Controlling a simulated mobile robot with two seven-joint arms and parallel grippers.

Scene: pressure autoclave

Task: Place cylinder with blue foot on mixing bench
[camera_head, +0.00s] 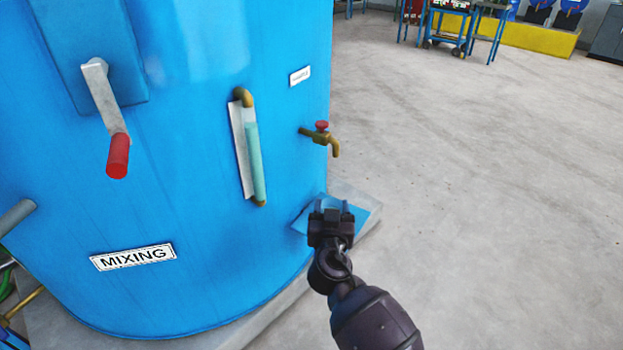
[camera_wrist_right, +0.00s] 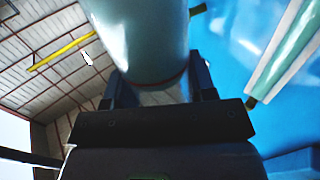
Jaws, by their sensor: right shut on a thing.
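My right gripper (camera_head: 332,208) is low beside the blue mixing tank, below its tap. In the right wrist view it is shut on a pale teal cylinder (camera_wrist_right: 145,40), which stands out between the two fingers (camera_wrist_right: 160,88). The cylinder's foot cannot be made out clearly in either view. A small pale ledge with a blue patch (camera_head: 358,221) lies under and around the gripper in the head view, at the tank's right foot; it may be the mixing bench. I cannot tell whether the cylinder touches it. My left gripper is not in view.
The blue tank (camera_head: 200,235) with a MIXING label (camera_head: 133,257) fills the left. A brass tap with a red handle (camera_head: 322,129), a sight tube (camera_head: 254,160) and a red-gripped lever (camera_head: 117,155) stick out from it. The floor (camera_head: 480,190) to the right is clear.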

